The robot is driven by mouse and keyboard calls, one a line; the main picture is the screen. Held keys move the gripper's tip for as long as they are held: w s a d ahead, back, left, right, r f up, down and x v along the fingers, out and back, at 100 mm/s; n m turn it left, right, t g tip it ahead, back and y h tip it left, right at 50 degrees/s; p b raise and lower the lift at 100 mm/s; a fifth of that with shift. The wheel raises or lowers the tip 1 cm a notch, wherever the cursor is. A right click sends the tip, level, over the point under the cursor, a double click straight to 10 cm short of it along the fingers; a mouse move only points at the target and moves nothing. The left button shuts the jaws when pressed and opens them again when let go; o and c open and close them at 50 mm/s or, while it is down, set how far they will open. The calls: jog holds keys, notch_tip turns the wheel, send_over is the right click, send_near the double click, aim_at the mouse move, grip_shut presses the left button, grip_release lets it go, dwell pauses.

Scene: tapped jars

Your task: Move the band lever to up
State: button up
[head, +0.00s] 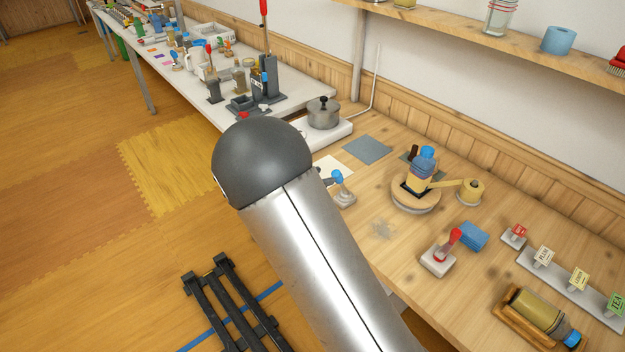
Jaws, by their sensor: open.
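Several levers show in the head view, and I cannot tell which one is the band lever. A red-handled lever (455,236) leans up to the right from a pale square base (437,260) on the wooden table. A blue-knobbed lever (337,177) stands on a grey base (344,198) close to my arm, which partly hides it. A tall upright lever with a red grip (264,8) rises from a dark stand (267,80) on the white table. My gripper is out of view; only my grey arm shows, across the middle.
A round turntable (414,206) carries a stacked blue and yellow piece with a yellow arm. A lidded pot (323,114) stands behind it to the left. A jar (537,310) lies in a wooden cradle, near labelled stands (577,281). A blue block (473,236) sits beside the red lever.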

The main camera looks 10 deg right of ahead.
aim_at(335, 173)
jog(key=shift+b+x, duration=0.8)
jog(key=shift+x, duration=1.8)
jog(key=c, duration=0.8)
jog(key=shift+w+d+r, duration=0.25)
jog(key=shift+w+d, duration=0.1)
jog(key=shift+d, duration=0.2)
jog(key=shift+w+d+r, duration=0.25)
jog(key=shift+w+d, duration=0.1)
jog(key=shift+d, duration=0.2)
jog(key=shift+w+d, duration=0.35)
jog(key=shift+d, duration=0.2)
jog(key=shift+w+d, duration=0.35)
jog(key=shift+d, duration=0.15)
jog(key=b+x, duration=0.1)
jog(key=x, duration=0.3)
jog(key=shift+w+d+b, duration=0.25)
jog(key=shift+d+b, duration=0.05)
jog(key=shift+d, duration=0.05)
jog(key=o, duration=0.8)
jog(key=shift+a+r, duration=0.1)
